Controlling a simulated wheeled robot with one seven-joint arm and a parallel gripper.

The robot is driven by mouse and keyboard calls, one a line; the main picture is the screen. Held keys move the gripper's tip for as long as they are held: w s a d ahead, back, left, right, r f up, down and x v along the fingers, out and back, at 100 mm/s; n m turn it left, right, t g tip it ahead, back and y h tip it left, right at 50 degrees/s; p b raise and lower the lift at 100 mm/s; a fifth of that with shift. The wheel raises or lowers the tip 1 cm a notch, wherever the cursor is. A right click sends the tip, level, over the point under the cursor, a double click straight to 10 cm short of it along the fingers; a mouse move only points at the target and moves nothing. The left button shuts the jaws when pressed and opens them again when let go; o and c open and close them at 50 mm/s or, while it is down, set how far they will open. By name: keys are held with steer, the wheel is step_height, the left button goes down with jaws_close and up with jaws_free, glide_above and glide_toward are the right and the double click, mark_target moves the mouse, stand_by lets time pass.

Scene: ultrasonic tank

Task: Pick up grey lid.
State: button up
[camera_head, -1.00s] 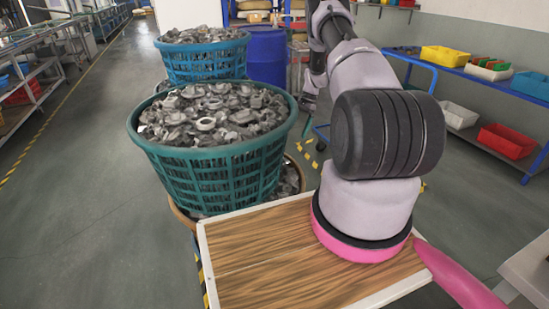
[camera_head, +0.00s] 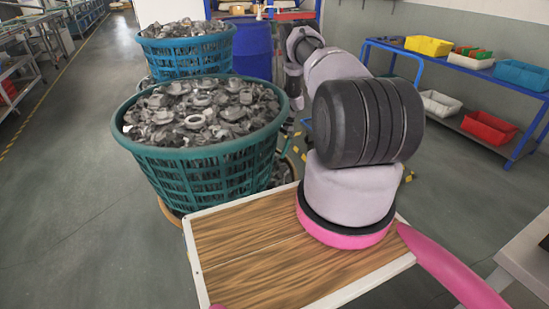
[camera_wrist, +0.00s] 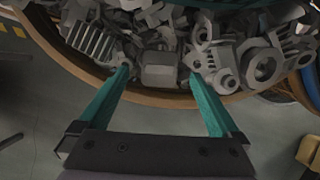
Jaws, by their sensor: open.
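I cannot make out a grey lid for certain in either view. In the wrist view, grey metal parts (camera_wrist: 160,57) lie jumbled in a container with an orange-brown rim (camera_wrist: 149,95). My gripper (camera_wrist: 157,73) is open, with its two teal fingers apart. Nothing shows held between them. The fingertips overlap the rim and the nearest parts in the picture; I cannot tell whether they touch. In the head view my gripper is not clearly visible, as my arm and the baskets block the view.
A teal basket (camera_head: 205,172) heaped with grey parts stands front left, with a blue basket (camera_head: 187,53) behind it. A blue barrel (camera_head: 250,48) stands beyond. A blue shelf (camera_head: 470,68) with coloured bins is at the right. The left floor is clear.

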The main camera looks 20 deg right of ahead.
steer(key=shift+s+a+f, duration=0.1)
steer(key=shift+a+f, duration=0.1)
steer(key=shift+f, duration=0.45)
steer(key=c, duration=1.5)
steer(key=shift+r, duration=0.1)
